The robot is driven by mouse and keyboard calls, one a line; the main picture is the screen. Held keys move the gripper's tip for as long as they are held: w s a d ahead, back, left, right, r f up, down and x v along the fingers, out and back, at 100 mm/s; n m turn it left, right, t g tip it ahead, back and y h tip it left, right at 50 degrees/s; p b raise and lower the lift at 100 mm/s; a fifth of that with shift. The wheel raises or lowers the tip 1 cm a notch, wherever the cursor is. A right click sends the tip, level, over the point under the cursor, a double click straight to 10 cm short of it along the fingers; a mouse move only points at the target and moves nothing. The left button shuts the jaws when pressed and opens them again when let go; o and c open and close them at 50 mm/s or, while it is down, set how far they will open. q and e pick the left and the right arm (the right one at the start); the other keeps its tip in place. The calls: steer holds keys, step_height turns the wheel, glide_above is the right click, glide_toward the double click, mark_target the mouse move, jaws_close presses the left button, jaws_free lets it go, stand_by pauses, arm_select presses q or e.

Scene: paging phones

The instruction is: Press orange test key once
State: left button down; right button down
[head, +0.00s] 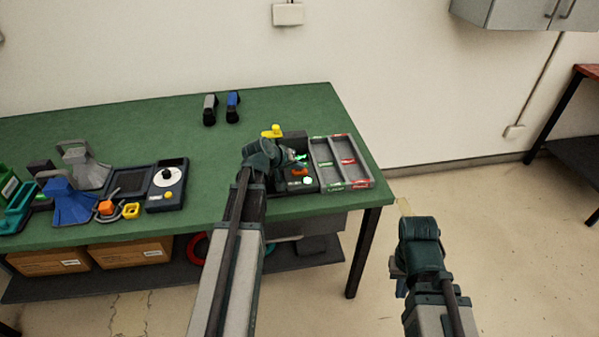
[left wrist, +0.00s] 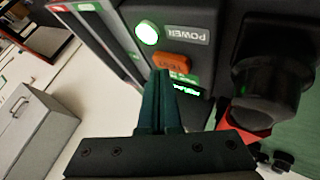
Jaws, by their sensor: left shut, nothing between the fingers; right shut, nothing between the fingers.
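The orange test key (left wrist: 170,61) sits on the dark unit's panel in the left wrist view, between a lit whitish-green power button (left wrist: 147,32) and a small green display (left wrist: 186,90). My left gripper is shut and empty. Its fingertips (left wrist: 163,73) appear right at the key's lower edge; I cannot tell whether they touch it. My right gripper (head: 405,207) is shut and empty, off the table's right side, above the floor.
A grey divided tray (head: 373,181) stands right of the unit on the green table (head: 150,115). A yellow handset-like object (head: 272,131) lies behind it. A dial unit (head: 166,185), a blue stand (head: 70,203) and other items fill the left. Two upright handles (head: 232,105) stand at the back.

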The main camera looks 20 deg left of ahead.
mark_target(298, 173)
arm_select(q)
steer(key=shift+f+b, duration=0.5)
stand_by(0.5)
steer(key=shift+r, duration=0.2)
steer(key=shift+r+p, duration=0.75)
steer(key=shift+p, duration=0.15)
step_height(298, 173, up, 5)
steer(key=p, duration=0.5)
stand_by(0.6)
